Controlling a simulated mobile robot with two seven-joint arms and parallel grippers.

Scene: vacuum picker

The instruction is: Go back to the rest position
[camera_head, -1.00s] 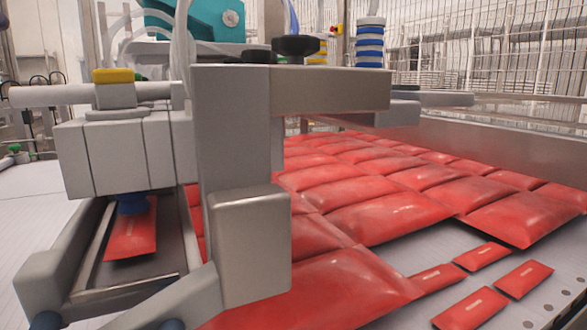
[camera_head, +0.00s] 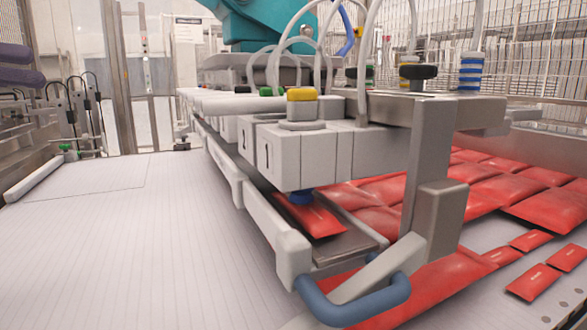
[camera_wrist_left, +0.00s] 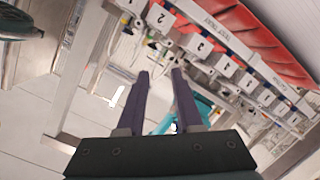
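My left gripper (camera_head: 38,66) shows at the left edge of the head view, with two dark purple fingers apart and nothing between them. It is raised, well to the left of the vacuum picker machine (camera_head: 300,152). In the left wrist view the same fingers (camera_wrist_left: 160,74) stand apart and empty, with the picker's numbered blocks (camera_wrist_left: 202,46) upside down beyond them. My right gripper is in neither view. A red packet (camera_head: 312,218) lies under a blue suction cup (camera_head: 301,196) at the near end of the picker.
A white ribbed conveyor (camera_head: 130,240) lies clear at the left. A blue curved handle (camera_head: 355,305) juts out at the front. Large red bags (camera_head: 545,207) and small red packets (camera_head: 533,283) lie on the right. A wire fence (camera_head: 545,50) stands behind.

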